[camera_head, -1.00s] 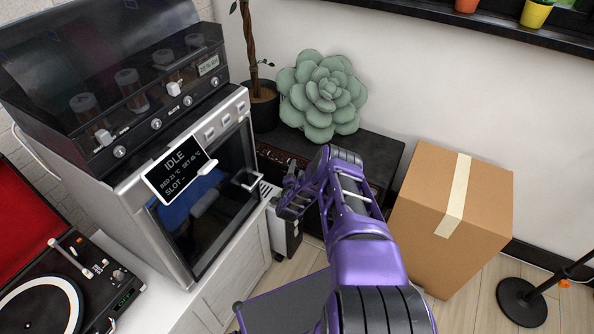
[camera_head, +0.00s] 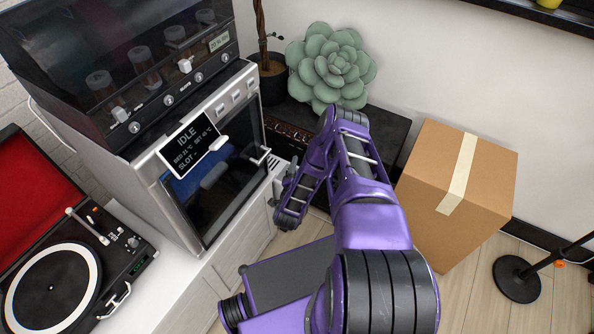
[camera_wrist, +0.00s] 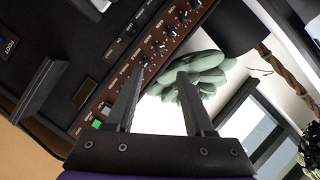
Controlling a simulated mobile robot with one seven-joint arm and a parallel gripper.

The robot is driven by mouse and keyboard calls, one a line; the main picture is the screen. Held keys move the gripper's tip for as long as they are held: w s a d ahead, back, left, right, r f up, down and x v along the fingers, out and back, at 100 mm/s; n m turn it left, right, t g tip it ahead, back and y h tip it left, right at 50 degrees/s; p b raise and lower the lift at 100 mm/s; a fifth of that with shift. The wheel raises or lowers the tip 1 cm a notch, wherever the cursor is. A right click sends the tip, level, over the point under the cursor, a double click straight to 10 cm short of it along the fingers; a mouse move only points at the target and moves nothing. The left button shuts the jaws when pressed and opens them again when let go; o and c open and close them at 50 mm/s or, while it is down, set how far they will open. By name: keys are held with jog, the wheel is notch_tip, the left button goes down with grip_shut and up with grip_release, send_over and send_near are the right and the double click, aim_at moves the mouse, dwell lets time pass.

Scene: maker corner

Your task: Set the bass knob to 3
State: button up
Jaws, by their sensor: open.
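A black amplifier (camera_head: 388,126) stands by the wall, partly hidden behind my arm in the head view. Its reddish-brown control panel (camera_wrist: 120,72) runs diagonally across the wrist view, with a row of small dark knobs (camera_wrist: 162,47) and a lit green square (camera_wrist: 97,124). The labels are too small to read, so I cannot tell which knob is the bass or where it points. My gripper (camera_wrist: 160,84) is open and empty, its two fingers pointing toward the panel side of the amplifier. No knob is visibly between the fingertips. In the head view the fingertips are not clear.
A green succulent-shaped cushion (camera_head: 331,66) sits behind the panel. A silver machine with a display (camera_head: 192,146) and a record player (camera_head: 62,285) stand at left. A cardboard box (camera_head: 455,205) stands close to the amplifier's right. Open floor shows in front of the box.

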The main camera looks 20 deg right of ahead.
jog(key=shift+v, duration=1.55)
jog(key=shift+w, duration=0.1)
